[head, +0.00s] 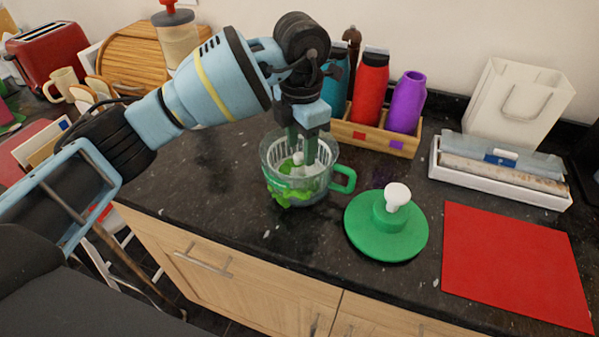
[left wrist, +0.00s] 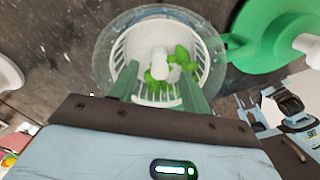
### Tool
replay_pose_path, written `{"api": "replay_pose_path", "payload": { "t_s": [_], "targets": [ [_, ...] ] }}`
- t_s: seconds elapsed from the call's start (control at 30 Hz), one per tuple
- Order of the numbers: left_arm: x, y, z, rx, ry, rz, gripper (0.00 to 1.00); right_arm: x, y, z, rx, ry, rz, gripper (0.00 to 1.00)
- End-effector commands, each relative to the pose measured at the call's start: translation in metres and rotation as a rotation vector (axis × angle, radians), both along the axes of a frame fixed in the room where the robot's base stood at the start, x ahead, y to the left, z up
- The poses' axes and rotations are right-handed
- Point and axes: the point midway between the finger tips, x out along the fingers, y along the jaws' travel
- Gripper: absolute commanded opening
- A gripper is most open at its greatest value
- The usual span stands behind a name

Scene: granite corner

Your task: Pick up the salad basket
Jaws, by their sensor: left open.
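The salad basket (left wrist: 121,52) is a white slatted basket with a white centre post and green leaves inside. It sits in a clear bowl (left wrist: 103,72) with a green handle (head: 344,179) on the counter. In the head view the basket (head: 283,170) shows through the bowl wall, partly hidden by my gripper. My left gripper (head: 301,150) points down into the bowl from above. Its green fingers are apart, one on each side of the post in the left wrist view (left wrist: 160,88); I cannot tell whether they touch the basket.
A green lid (head: 365,232) with a white knob lies right of the bowl, beside a red mat (head: 515,262). A wooden rack (head: 375,136) with bottles stands behind. A white box (head: 498,182) and bag (head: 520,105) are at back right. The counter's front edge is close.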

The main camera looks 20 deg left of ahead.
Motion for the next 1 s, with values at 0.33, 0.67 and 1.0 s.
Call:
{"api": "replay_pose_path", "payload": {
  "t_s": [0.33,0.67,1.0],
  "targets": [
    [-0.003,0.002,-0.042,0.000,0.001,0.001,0.47,0.005,0.000,0.007,0.001,-0.013,-0.001,0.39],
    [-0.003,0.002,-0.051,0.001,0.001,0.000,0.47,0.004,0.000,0.006,0.000,-0.010,0.000,0.39],
    [-0.003,0.002,-0.051,0.000,0.000,0.000,0.07,0.001,0.000,0.005,0.000,-0.005,-0.001,0.39]
  ]
}}
